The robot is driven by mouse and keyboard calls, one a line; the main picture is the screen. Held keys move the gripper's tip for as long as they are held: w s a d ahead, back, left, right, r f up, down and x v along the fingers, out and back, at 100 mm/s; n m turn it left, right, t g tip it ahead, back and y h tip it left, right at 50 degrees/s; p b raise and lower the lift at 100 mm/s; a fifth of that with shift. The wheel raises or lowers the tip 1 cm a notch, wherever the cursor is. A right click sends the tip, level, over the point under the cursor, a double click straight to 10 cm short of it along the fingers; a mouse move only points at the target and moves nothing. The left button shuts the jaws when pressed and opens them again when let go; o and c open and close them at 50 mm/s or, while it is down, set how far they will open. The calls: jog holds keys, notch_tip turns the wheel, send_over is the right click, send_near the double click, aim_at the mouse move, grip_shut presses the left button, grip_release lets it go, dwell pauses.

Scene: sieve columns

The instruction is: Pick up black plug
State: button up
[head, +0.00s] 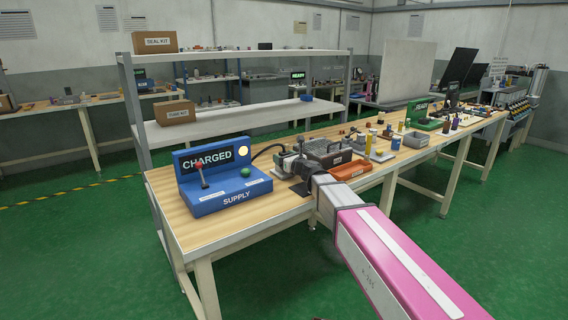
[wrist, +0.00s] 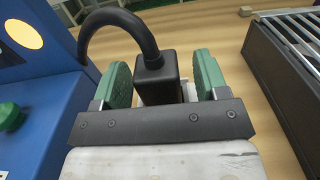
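The black plug (wrist: 157,82) is a dark block with a thick black cable (wrist: 118,18) arching from its top to the left. It lies between the two green finger pads of my gripper (wrist: 163,72), with a visible gap on each side, so the gripper is open around it. In the head view my gripper (head: 300,180) is at the near end of the wooden bench, right of the blue supply box (head: 225,202). The cable (head: 266,149) rises behind that box there. I cannot make out the plug itself in the head view.
The blue box (wrist: 35,75) is close on the left in the wrist view. A dark ribbed case (wrist: 285,75) stands on the right; it also shows in the head view (head: 326,150). An orange tray (head: 350,170) and several small items are farther along the bench (head: 165,184).

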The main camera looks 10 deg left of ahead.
jog(key=c, duration=1)
jog(key=shift+o, duration=0.2)
jog(key=shift+r, duration=0.1)
